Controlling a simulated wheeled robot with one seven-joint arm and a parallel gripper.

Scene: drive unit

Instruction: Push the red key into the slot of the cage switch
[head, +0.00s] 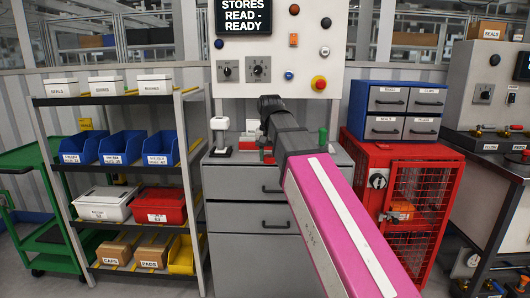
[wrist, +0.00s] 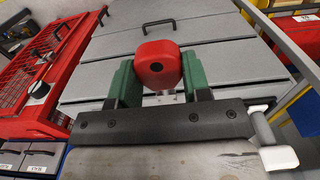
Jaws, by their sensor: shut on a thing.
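The red key (wrist: 158,62) shows its rounded head, with a dark round hole, between the green fingers of my gripper (wrist: 160,80) in the wrist view. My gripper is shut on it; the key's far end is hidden. The cage switch (head: 378,181) is a round black-and-white fitting on the upper left of the red cage (head: 360,210) in the head view. It also shows in the wrist view (wrist: 38,90), left of the key and clearly apart from it. Its slot is too small to make out. In the head view my arm hides most of the gripper.
A grey drawer cabinet (head: 240,183) stands below my gripper. A blue drawer box (head: 376,86) sits on the cage. A shelf rack (head: 120,99) with blue bins stands left, and a metal workbench (head: 500,165) right. My pink arm crosses before the cage's left side.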

